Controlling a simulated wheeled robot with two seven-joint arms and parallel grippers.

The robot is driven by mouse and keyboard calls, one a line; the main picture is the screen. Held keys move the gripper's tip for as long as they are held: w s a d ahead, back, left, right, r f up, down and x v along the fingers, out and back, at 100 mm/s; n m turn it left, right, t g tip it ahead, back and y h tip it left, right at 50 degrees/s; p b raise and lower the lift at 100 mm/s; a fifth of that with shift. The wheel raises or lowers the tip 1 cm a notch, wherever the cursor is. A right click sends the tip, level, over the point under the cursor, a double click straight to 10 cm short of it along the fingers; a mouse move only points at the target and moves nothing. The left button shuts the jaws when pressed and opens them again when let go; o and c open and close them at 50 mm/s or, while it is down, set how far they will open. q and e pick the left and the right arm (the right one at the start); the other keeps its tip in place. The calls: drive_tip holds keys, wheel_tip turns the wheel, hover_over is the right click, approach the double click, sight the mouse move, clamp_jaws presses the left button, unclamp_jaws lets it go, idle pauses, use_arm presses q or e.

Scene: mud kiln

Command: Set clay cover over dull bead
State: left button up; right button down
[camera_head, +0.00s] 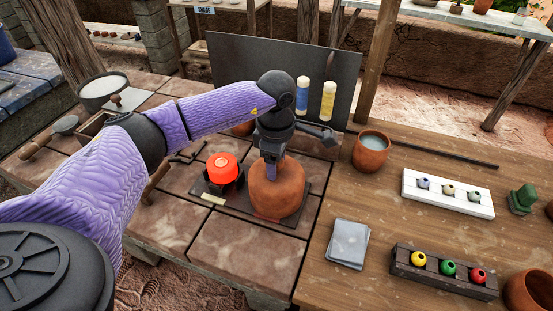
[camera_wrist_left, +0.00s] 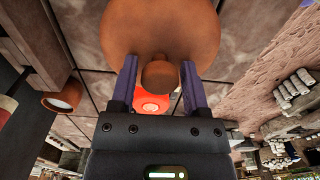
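The clay cover (camera_head: 277,192), a rounded brown-orange dome, sits on or just above a dark plate (camera_head: 236,207) on the tiled bench. My left gripper (camera_head: 270,170) is directly over it, pointing down. No bead shows beneath the cover; that space is hidden. Three dull beads (camera_head: 448,189) sit in a white holder (camera_head: 440,202) at the right. My right gripper is not in view.
A glowing orange piece (camera_head: 222,166) stands on a black stand close left of the cover. A dark upright panel (camera_head: 240,75) stands behind. To the right are a clay cup (camera_head: 371,153), grey sheets (camera_head: 348,243) and a dark rack (camera_head: 430,275) with yellow, green and red beads.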

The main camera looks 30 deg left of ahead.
use_arm(q)
drive_tip(key=shift+o, duration=1.2)
drive_tip(key=shift+r, duration=0.1)
